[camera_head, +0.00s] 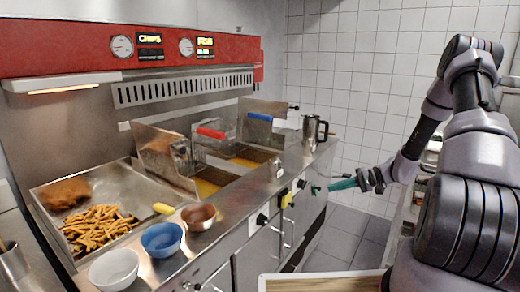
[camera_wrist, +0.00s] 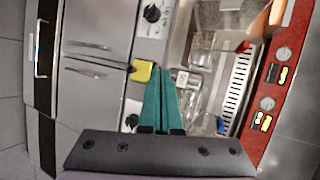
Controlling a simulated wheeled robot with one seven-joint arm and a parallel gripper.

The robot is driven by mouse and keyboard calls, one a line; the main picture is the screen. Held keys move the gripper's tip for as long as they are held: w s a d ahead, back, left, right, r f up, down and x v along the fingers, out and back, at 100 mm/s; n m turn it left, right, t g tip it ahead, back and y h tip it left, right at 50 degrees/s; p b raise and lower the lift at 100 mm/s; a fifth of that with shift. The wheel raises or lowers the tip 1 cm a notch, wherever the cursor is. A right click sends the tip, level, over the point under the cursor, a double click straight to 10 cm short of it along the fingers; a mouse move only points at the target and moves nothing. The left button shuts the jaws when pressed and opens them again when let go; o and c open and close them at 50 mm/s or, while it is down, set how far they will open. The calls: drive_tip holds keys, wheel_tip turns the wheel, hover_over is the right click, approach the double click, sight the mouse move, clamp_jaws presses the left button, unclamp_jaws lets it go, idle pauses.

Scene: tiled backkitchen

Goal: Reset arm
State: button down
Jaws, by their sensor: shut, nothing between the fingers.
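My gripper (camera_head: 340,186) shows in the head view right of the fryer counter, with its teal fingers pointing left toward the counter front. In the wrist view the two teal fingers of my gripper (camera_wrist: 165,103) lie close together with nothing between them. My arm (camera_head: 440,120) comes in from the right side of the head view, bent with a high elbow. The fingers appear in front of the counter's knob panel; whether they touch it cannot be told.
The fryer counter (camera_head: 238,215) carries fries (camera_head: 98,228), a fried piece (camera_head: 66,193), bowls including a blue one (camera_head: 161,240), and a metal jug (camera_head: 314,130). A yellow tag (camera_wrist: 143,71) is on its front. A wooden-edged board (camera_head: 325,283) lies low in front. Floor (camera_head: 345,240) shows behind the gripper.

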drive_tip(key=s+a+r+g+h, duration=0.1)
drive_tip(key=s+r+h, duration=0.15)
drive_tip(key=r, duration=0.55)
drive_tip(key=s+a+r+n+h, duration=0.15)
drive_tip(key=s+r, duration=0.25)
drive_tip(key=r, duration=0.4)
drive_tip(key=s+a+r+g+h, duration=0.1)
drive_tip(key=s+a+r+h, duration=0.2)
drive_tip(key=r, duration=0.5)
drive_tip(key=s+d+r+m+t+h, duration=0.2)
drive_tip(key=s+r+t, duration=0.4)
drive_tip(key=s+r, duration=0.7)
drive_tip(key=s+m+h, duration=0.1)
drive_tip(key=s+h, duration=0.1)
drive_tip(key=s, duration=0.2)
drive_tip(key=c, duration=1.5)
unclamp_jaws()
drive_tip(key=shift+w+d, duration=0.1)
drive_tip(key=shift+c, duration=0.2)
